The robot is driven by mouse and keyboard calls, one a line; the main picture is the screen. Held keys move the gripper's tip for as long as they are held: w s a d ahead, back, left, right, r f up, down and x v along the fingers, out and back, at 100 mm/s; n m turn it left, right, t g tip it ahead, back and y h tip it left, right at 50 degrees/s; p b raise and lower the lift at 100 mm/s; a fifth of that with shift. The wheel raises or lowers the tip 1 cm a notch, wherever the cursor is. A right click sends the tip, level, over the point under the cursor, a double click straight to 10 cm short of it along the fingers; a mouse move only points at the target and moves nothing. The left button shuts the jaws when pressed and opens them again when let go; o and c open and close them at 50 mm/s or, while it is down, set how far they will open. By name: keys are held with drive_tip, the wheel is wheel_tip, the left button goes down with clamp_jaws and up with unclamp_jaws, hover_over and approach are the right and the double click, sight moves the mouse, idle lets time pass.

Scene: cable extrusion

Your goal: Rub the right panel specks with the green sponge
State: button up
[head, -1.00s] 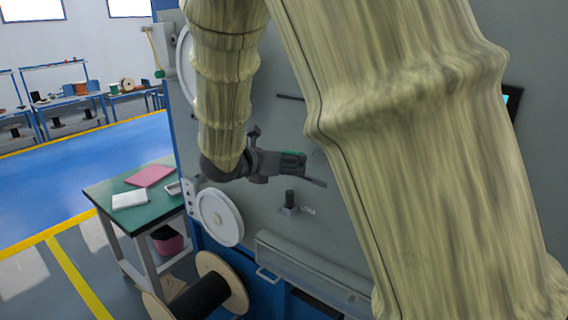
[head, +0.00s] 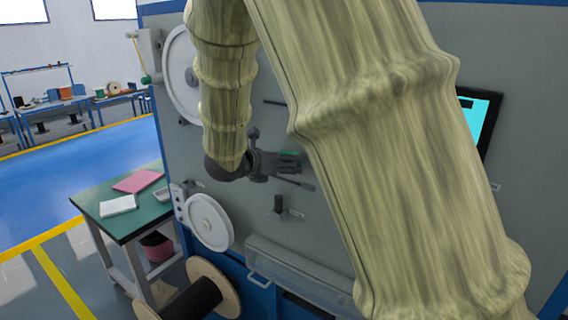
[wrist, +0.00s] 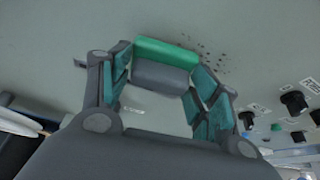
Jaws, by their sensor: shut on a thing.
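My gripper (wrist: 163,78) is shut on the green sponge (wrist: 166,52), a block with a bright green layer and a grey layer, held between the teal-padded fingers. The green face points at the grey panel (wrist: 230,25); I cannot tell whether it touches. A cluster of dark specks (wrist: 208,50) lies on the panel just right of the sponge's green edge in the wrist view.
Black knobs (wrist: 294,103) with labels stand out from the panel at the right of the wrist view. In the head view, white wheels (head: 209,222), a dark knob (head: 278,204) and a clear-covered trough (head: 300,272) are near my gripper. A green-topped table (head: 130,215) stands left.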

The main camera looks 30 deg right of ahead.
drive_tip(key=shift+w+d+b, duration=0.35)
drive_tip(key=shift+d+b, duration=0.25)
drive_tip(key=shift+d, duration=0.25)
idle(0.6)
drive_tip(key=shift+s+f, duration=0.1)
drive_tip(key=shift+s+d+f+b, duration=0.1)
drive_tip(key=shift+s+d+b, duration=0.2)
drive_tip(key=shift+s+b, duration=0.55)
drive_tip(key=s+b, duration=0.1)
drive_tip(key=s+d+b, duration=0.1)
drive_tip(key=s+b, duration=0.1)
drive_tip(key=s+d+b, duration=0.1)
drive_tip(key=shift+s+r+b, duration=0.15)
drive_tip(key=shift+r+b, duration=0.05)
drive_tip(key=shift+b, duration=0.15)
drive_tip(key=s+b, duration=0.1)
drive_tip(key=s+d+b, duration=0.1)
drive_tip(key=s+b, duration=0.1)
drive_tip(key=shift+s+d+f, duration=0.1)
drive_tip(key=shift+w, duration=0.2)
